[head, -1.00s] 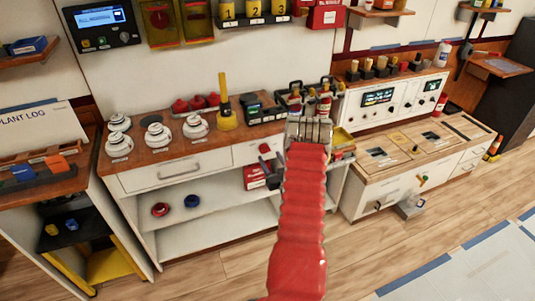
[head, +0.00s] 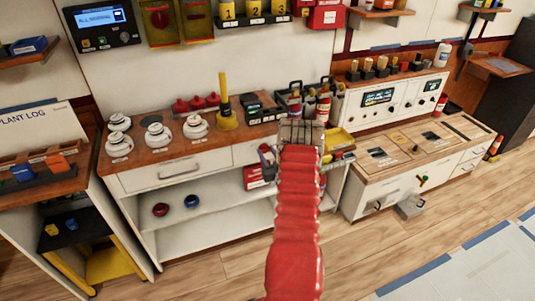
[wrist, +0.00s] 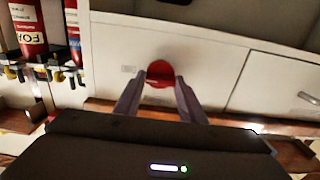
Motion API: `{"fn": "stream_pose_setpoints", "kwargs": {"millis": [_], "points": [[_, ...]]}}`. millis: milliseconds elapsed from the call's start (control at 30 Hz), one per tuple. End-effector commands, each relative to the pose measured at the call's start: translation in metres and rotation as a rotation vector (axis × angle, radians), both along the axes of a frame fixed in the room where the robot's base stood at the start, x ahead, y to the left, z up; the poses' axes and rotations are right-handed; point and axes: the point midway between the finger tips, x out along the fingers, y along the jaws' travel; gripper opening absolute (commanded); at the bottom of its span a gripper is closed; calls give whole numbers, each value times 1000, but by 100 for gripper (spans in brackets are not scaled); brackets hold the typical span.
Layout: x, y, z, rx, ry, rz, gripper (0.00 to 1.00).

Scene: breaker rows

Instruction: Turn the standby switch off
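A round red knob (wrist: 160,72) sits on a white cabinet front in the wrist view. My gripper (wrist: 160,84) is open, with one finger on each side of the knob. I cannot tell whether the fingers touch it. In the head view my gripper (head: 267,155) is at the front of the white cabinet under the wooden counter, just below its edge.
Fire extinguishers (head: 323,103) stand close to the right of my arm. The wooden counter (head: 140,150) holds white domed devices and a yellow upright lever (head: 225,100). An open shelf (head: 215,205) lies below. A control bench (head: 395,95) stands further right.

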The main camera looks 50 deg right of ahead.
Motion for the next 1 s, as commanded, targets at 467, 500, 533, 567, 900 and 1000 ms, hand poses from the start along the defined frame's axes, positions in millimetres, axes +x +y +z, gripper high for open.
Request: {"fn": "stream_pose_setpoints", "kwargs": {"millis": [467,500,533,567,900,1000], "points": [[0,-1,0,-5,3,-3,14],[-1,-1,0,-9,6,-3,14],[-1,-1,0,-13,8,-3,14],[-1,-1,0,-18,11,-3,14],[-1,0,0,-150,89,-3,14],[0,0,0,-216,128,-3,14]]}}
